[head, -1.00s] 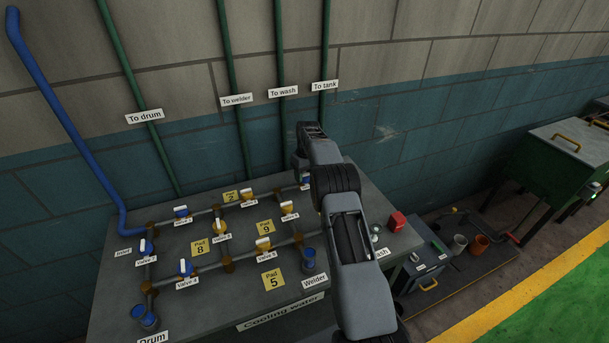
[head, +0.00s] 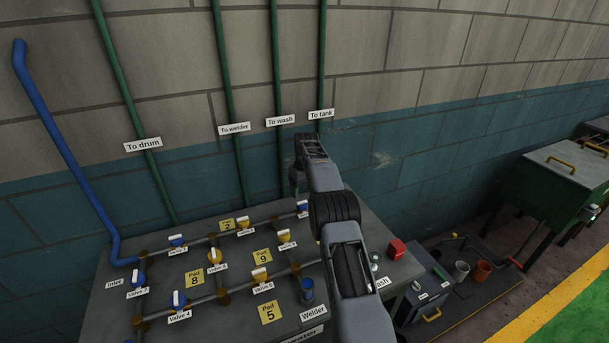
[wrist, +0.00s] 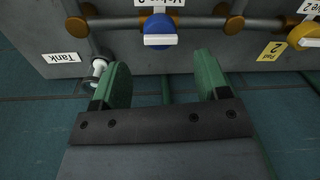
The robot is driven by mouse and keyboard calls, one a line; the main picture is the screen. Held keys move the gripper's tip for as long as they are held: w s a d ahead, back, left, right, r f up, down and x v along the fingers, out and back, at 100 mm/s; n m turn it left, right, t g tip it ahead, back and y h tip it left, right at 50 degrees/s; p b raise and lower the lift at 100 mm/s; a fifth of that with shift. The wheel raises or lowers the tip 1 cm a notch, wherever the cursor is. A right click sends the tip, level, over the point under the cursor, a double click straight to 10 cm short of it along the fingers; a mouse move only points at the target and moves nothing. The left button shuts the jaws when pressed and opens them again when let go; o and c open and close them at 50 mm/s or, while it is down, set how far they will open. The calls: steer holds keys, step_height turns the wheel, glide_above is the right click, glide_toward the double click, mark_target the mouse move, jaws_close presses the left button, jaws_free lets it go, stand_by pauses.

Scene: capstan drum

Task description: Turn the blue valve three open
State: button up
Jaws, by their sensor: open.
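The blue valve (wrist: 160,30) is at the top middle of the wrist view, on a grey pipe, with a white bar handle lying roughly along the pipe. Its name label is cut off by the frame edge. In the head view it is the blue valve (head: 302,208) at the far right of the back pipe, next to my arm, its label too small to read. My gripper (wrist: 161,68) is open and empty. Its two green fingers point toward the valve from the wall side, apart from it, with the valve in line with the gap. In the head view the fingers are hidden.
Yellow valve 2 (wrist: 304,36) is to the right in the wrist view. The Tank label (wrist: 61,58) and a small pipe fitting (wrist: 98,70) are near the left finger. More valves stand on the bench, including valve 4 (head: 178,301).

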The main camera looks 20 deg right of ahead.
step_height(320, 180, up, 8)
steer(key=p, duration=0.3)
steer(key=shift+d, duration=0.3)
steer(key=shift+w+f, duration=0.1)
